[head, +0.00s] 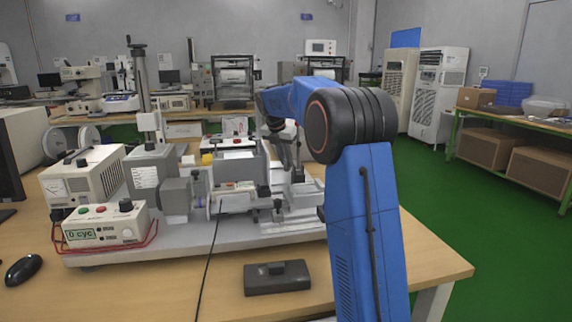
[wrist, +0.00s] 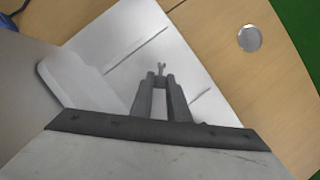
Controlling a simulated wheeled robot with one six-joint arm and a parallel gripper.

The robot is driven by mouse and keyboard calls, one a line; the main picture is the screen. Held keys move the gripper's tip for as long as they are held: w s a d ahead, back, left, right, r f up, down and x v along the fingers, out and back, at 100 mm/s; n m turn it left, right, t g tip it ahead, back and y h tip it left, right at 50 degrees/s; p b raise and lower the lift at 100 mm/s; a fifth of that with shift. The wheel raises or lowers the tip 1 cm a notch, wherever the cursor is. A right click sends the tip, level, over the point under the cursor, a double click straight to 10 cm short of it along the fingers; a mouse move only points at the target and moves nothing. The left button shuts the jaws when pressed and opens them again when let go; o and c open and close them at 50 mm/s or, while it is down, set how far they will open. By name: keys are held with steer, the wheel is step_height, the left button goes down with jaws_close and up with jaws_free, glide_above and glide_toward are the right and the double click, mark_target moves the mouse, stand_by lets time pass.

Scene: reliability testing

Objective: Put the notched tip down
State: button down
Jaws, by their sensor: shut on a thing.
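The notched tip (wrist: 161,69) is a small grey piece with a forked end. In the wrist view it sticks out from between the fingertips of my gripper (wrist: 160,79), which is shut on it. A pale grey plate or machine base lies beyond the tip; I cannot tell whether the tip touches it. In the head view my blue arm reaches over the right end of the bench machine (head: 235,170). The tip is too small to make out there.
A dark block (head: 277,278) lies on the wooden table (head: 420,262) in front of the machine. A control box (head: 105,225) with red cables and a mouse (head: 23,270) are at left. A round silver disc (wrist: 249,38) lies on bare wood in the wrist view.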

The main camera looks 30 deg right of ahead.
steer(key=shift+f, duration=0.85)
steer(key=shift+f, duration=0.15)
steer(key=c, duration=1.7)
jaws_free()
steer(key=v, duration=1.2)
